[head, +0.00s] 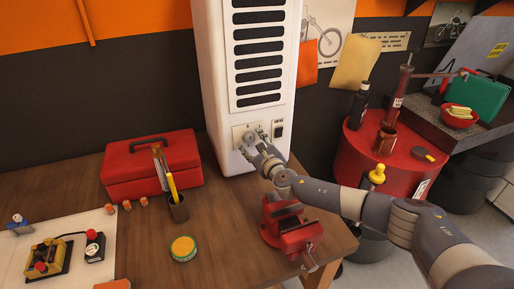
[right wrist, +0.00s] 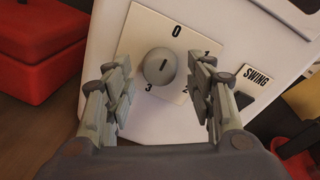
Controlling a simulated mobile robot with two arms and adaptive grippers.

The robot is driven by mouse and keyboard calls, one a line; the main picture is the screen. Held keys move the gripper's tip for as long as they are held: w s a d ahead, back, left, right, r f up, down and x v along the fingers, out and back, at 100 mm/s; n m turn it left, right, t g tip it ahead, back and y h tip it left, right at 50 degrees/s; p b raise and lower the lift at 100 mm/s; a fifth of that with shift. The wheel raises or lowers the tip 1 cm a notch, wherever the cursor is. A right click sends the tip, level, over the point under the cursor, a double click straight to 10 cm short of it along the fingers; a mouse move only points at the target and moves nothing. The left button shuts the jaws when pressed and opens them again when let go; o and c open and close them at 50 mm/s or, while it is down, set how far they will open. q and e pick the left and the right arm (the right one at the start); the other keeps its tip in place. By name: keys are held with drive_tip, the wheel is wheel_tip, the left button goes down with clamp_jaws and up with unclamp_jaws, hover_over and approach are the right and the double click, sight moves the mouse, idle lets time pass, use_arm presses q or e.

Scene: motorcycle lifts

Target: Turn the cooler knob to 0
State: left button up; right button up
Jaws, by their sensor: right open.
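The white cooler (head: 276,72) stands upright at the back of the workbench. Its round grey knob (right wrist: 158,67) sits on a pale square plate (right wrist: 140,35) marked 0, 1, 2 and 3. A short dark mark on the knob runs roughly along the line towards the 0, though I cannot tell its exact setting. My right gripper (right wrist: 163,88) is open, with one finger on each side of the knob and visible gaps between. In the head view my right gripper (head: 252,143) is in front of the plate and partly covers the knob. My left gripper is out of view.
A SWING switch (right wrist: 256,82) is right of the plate. A red toolbox (head: 150,170) and a pencil cup (head: 178,208) stand left of the cooler. A red vise (head: 290,232) sits below my right forearm. A red drum (head: 378,160) stands to the right.

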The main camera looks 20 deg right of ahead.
drive_tip(key=s+d+r, duration=0.1)
drive_tip(key=s, duration=1)
drive_tip(key=shift+s, duration=0.4)
